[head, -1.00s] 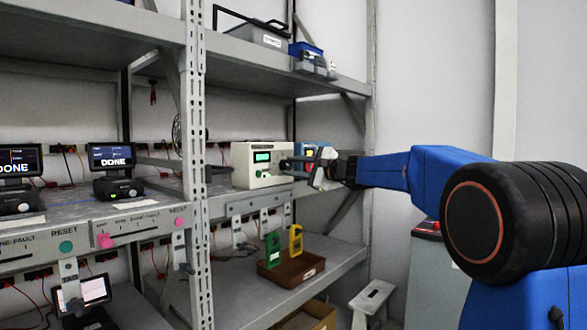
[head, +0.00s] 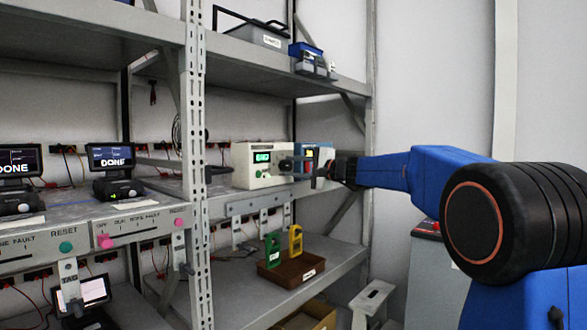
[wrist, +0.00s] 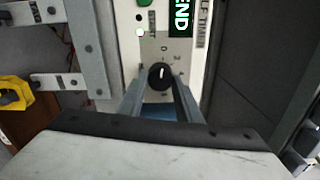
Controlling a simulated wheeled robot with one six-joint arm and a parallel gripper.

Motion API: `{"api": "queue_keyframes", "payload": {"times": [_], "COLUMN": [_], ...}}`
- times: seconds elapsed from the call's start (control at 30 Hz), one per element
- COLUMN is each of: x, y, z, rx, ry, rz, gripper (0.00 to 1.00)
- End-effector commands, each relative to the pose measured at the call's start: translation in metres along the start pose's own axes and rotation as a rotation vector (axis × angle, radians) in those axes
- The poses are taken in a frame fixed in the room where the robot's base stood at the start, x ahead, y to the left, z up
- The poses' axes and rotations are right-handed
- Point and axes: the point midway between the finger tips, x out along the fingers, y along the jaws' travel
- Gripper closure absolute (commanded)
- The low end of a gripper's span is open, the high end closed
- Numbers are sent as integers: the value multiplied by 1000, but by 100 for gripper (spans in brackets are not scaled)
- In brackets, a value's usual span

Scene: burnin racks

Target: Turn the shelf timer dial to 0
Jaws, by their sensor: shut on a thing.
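The shelf timer is a cream box (head: 243,166) with a small green display, standing on the middle shelf. In the wrist view its panel (wrist: 190,50) carries a lit green display (wrist: 182,18) reading END, turned sideways. Its black dial (wrist: 160,76) sits on a grey plate with small figures around it. The dial's white mark points up in this view, roughly at what looks like a 0. My gripper (wrist: 160,84) is shut on the dial, one finger on each side. In the head view my gripper (head: 298,165) reaches the box's front from the right and hides the dial.
A blue device (head: 318,152) stands right beside the timer, close to my gripper. A shelf post (head: 196,180) rises to the left. Below is a brown tray (head: 296,272) with a green and a yellow piece. In the wrist view, metal brackets (wrist: 60,80) lie left.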

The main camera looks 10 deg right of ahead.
Motion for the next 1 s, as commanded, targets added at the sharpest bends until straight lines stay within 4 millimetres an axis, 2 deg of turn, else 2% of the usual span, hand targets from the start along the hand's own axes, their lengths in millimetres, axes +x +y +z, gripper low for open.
{"api": "queue_keyframes", "payload": {"times": [0.07,0.1,0.17,0.2,0.57,0.77,1.0], "x": [0,0,0,0,-5,-32,-80], "y": [2,2,2,2,0,0,0], "z": [0,0,0,0,0,0,-1], "rx": [0,0,0,0,0,0,0], "ry": [-1,-1,-1,-1,0,2,3], "rz": [4,4,3,3,1,0,1], "gripper": [91,66,52,50,50,50,50]}}
